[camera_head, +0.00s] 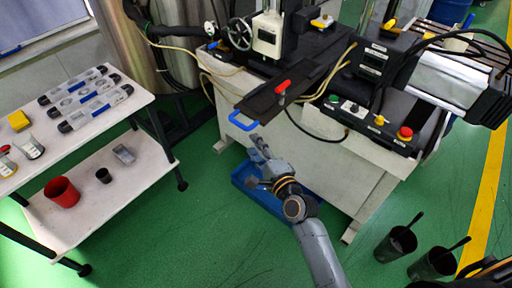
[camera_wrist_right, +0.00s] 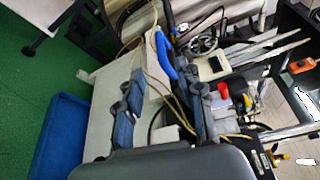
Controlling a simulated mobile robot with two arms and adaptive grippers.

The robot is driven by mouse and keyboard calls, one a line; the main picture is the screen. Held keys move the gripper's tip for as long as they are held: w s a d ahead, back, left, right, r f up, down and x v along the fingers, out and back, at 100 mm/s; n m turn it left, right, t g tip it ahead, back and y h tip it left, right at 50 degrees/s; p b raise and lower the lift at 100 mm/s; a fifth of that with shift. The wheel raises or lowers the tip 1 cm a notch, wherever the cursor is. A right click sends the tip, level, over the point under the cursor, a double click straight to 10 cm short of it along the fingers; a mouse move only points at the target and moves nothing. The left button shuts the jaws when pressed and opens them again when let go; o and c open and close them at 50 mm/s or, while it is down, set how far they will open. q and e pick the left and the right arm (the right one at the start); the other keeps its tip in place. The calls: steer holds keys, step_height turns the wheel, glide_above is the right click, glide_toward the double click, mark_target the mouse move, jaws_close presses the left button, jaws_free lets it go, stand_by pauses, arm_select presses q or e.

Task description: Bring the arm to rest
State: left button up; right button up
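My right arm rises from the bottom of the head view, and its right gripper (camera_head: 258,146) is just below the blue handle (camera_head: 243,121) of the machine's dark slide plate (camera_head: 290,88). In the right wrist view the right gripper (camera_wrist_right: 167,85) has its two fingers spread with nothing held between them. The blue handle (camera_wrist_right: 165,56) shows beyond the fingers, between their tips, and looks apart from them. My left gripper is not in view.
A blue bin (camera_head: 248,187) lies on the floor under the gripper. A white table (camera_head: 130,75) with moulds, a red cup (camera_head: 62,191) on its lower shelf, stands left. Two dark buckets (camera_head: 396,244) (camera_head: 432,264) stand at lower right. Green floor is clear at lower left.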

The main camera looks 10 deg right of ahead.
steer(key=shift+f, duration=0.1)
steer(key=s+d+f+n+g+h, duration=0.1)
steer(key=s+f+n+g, duration=0.3)
steer(key=f, duration=0.7)
steer(key=s+d+f+n+g, duration=0.1)
steer(key=s+f+n, duration=0.1)
steer(key=s+f, duration=0.6)
steer(key=s+d+f+n+g+h, duration=0.1)
steer(key=s+f+n+g, duration=0.2)
steer(key=f, duration=1)
steer(key=s+d+f+n+g+h, duration=0.1)
steer(key=s+d+f+n+g, duration=0.1)
steer(key=s+f, duration=0.4)
steer(key=s+d+f+n+g, duration=0.3)
steer(key=s+d+f+n, duration=0.1)
steer(key=s, duration=1.1)
steer(key=s+d+f+n+g+h, duration=0.1)
steer(key=s+d+f+n+g, duration=0.1)
steer(key=s+d+f+n, duration=0.2)
steer(key=s+f, duration=0.3)
steer(key=s, duration=0.4)
steer(key=shift+s+f+n+h, duration=0.2)
steer(key=shift+f+n+h, duration=0.1)
steer(key=shift+f, duration=0.1)
